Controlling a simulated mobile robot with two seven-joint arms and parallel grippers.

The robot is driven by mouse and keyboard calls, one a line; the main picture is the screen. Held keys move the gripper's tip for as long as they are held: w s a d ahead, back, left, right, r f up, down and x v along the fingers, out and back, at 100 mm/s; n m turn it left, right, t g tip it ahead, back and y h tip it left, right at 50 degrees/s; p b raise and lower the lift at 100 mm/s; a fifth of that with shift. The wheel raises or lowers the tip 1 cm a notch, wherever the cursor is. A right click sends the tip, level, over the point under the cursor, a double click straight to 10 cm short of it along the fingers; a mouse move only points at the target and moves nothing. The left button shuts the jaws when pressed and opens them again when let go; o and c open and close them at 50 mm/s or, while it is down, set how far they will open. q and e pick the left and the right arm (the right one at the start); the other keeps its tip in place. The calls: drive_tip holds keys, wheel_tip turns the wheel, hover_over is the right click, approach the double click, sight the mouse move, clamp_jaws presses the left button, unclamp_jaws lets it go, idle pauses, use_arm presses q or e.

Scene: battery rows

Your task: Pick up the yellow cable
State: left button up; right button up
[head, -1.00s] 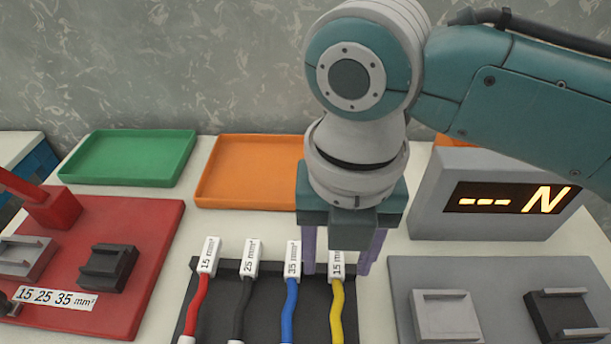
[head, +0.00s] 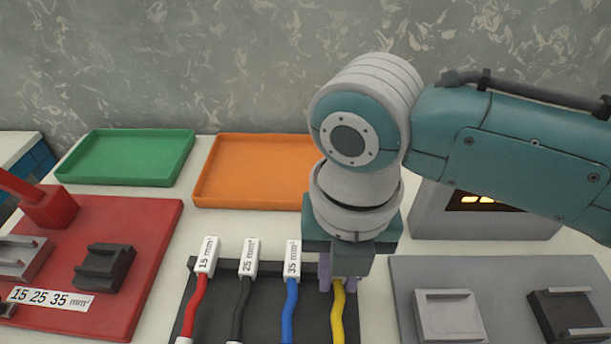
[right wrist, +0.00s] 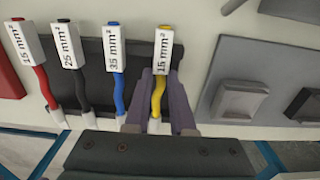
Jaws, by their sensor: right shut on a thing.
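The yellow cable (head: 337,314) lies at the right end of a row of cables on a black mat (head: 262,310). Its white end tag, reading 15 mm², is hidden by my gripper in the head view but shows in the right wrist view (right wrist: 163,52). My right gripper (head: 338,285) points down over the cable's far end. Its purple fingers are shut on the yellow cable, one on each side, just below the tag in the right wrist view (right wrist: 159,100). The cable still lies along the mat. My left gripper is not in view.
Blue (head: 291,310), black (head: 240,308) and red (head: 199,308) cables lie to the left. Green (head: 127,157) and orange (head: 255,172) trays stand behind. A grey board (head: 490,275) is at right, a red board (head: 150,235) at left. A grey display box (head: 430,215) stands behind my arm.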

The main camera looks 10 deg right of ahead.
clamp_jaws()
drive_tip(key=shift+r, duration=0.55)
wheel_tip(320, 180, up, 20)
drive_tip(key=m+p, duration=0.1)
drive_tip(key=p, duration=0.4)
wheel_tip(320, 180, up, 10)
drive_tip(key=m+p, duration=0.4)
drive_tip(key=m, duration=1.2)
hover_over(340, 279)
drive_tip(key=w+d, duration=0.2)
drive_tip(key=d, duration=0.2)
drive_tip(key=d+r+m+p, duration=0.35)
drive_tip(key=r+m, duration=0.55)
drive_tip(key=m, duration=0.7)
drive_tip(key=s+r+p, duration=0.3)
drive_tip(key=r+p, duration=1.4)
drive_tip(key=p, duration=0.1)
drive_tip(key=s+r+p, duration=0.3)
drive_tip(key=r+p, duration=1.5)
drive_tip(key=p, duration=0.1)
drive_tip(key=shift+s+r, duration=0.2)
drive_tip(key=shift+r, duration=0.1)
drive_tip(key=shift+f, duration=0.2)
